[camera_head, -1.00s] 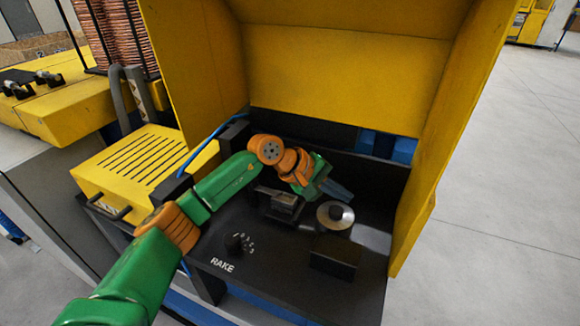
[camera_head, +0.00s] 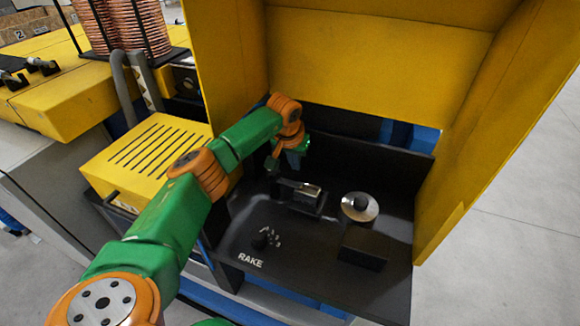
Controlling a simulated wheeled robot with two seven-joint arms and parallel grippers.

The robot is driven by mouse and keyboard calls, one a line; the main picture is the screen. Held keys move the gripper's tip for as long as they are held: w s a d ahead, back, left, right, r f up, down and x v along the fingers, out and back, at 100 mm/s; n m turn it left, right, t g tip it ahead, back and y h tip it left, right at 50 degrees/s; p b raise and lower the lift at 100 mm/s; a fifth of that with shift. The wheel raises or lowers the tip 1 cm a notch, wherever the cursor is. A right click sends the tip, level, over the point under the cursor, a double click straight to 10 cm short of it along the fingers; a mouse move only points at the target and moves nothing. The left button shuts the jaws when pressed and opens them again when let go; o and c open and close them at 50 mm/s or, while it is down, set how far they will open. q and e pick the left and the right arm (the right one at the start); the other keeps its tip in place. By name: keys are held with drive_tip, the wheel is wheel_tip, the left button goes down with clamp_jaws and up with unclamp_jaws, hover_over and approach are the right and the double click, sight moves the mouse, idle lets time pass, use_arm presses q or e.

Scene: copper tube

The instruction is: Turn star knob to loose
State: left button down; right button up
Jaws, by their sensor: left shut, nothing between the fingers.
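A silver disc with a dark knob (camera_head: 360,205) at its centre sits on the right of the black machine bed (camera_head: 320,245). A small black dial knob (camera_head: 260,241) with white marks stands at the front left, by the word RAKE. I cannot tell for sure which is the star knob; their shapes are too small to make out. My left gripper (camera_head: 294,160) is at the back left of the bed, behind the metal-topped block, apart from both knobs. It is shut and empty, its fingers small and partly hidden by the arm. My right gripper is not in view.
A dark block with a metal top (camera_head: 301,193) stands mid-bed, and a black box (camera_head: 364,246) stands in front of the disc. A slotted yellow cover (camera_head: 147,155) lies left, near my arm.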

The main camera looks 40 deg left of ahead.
sight(274, 176)
use_arm(q)
drive_tip(key=s, duration=0.1)
drive_tip(key=s+p, duration=0.1)
drive_tip(key=s+d+r+p, duration=0.1)
drive_tip(key=shift+s+f, duration=0.2)
drive_tip(key=shift+s, duration=0.15)
drive_tip(key=shift+f, duration=0.1)
drive_tip(key=shift+d, duration=0.1)
